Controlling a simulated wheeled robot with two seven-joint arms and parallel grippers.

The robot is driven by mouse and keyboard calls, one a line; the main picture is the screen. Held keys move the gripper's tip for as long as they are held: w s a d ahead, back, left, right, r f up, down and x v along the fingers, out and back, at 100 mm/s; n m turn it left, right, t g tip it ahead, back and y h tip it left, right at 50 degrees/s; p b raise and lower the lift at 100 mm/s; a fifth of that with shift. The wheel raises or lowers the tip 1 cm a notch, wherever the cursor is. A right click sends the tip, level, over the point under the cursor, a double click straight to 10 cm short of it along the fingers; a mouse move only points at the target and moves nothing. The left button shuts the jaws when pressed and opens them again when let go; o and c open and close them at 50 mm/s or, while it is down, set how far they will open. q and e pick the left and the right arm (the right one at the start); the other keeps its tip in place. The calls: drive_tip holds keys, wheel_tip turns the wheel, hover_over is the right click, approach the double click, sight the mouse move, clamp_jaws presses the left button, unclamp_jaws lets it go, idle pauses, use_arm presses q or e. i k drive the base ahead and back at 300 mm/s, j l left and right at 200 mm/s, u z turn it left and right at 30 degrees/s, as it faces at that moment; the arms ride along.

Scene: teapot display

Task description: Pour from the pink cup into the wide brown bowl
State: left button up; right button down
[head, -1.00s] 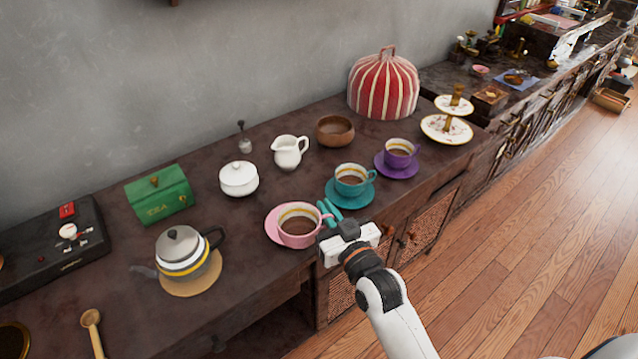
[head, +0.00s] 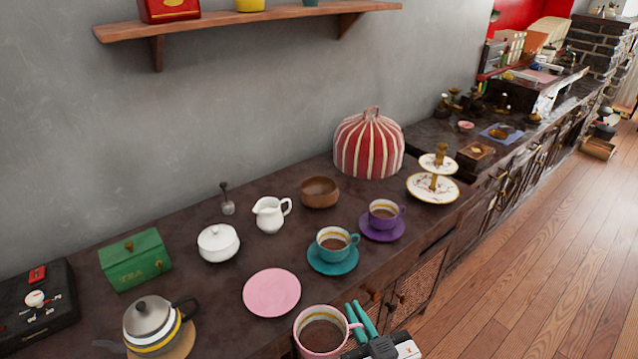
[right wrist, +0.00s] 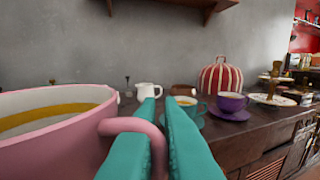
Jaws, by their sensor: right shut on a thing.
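In the right wrist view the teal fingers (right wrist: 165,145) close around the handle of the pink cup (right wrist: 45,140). The wide brown bowl (head: 320,192) stands on the counter toward the wall and looks empty. It also shows small in the right wrist view (right wrist: 183,90), partly hidden. My left gripper is not in view.
The pink saucer (head: 272,293) is bare on the counter. The teal cup (head: 333,243), purple cup (head: 383,213) and white jug (head: 270,215) stand near the bowl. The striped cosy (head: 368,145) is behind it to the right. A wall shelf (head: 245,22) hangs above.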

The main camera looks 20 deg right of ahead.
sight(317, 193)
drive_tip(key=i+l+u, duration=0.1)
drive_tip(key=l+u, duration=0.15)
drive_tip(key=l, duration=0.55)
drive_tip(key=l+u, duration=0.2)
drive_tip(key=l, duration=0.6)
drive_tip(key=i, duration=0.05)
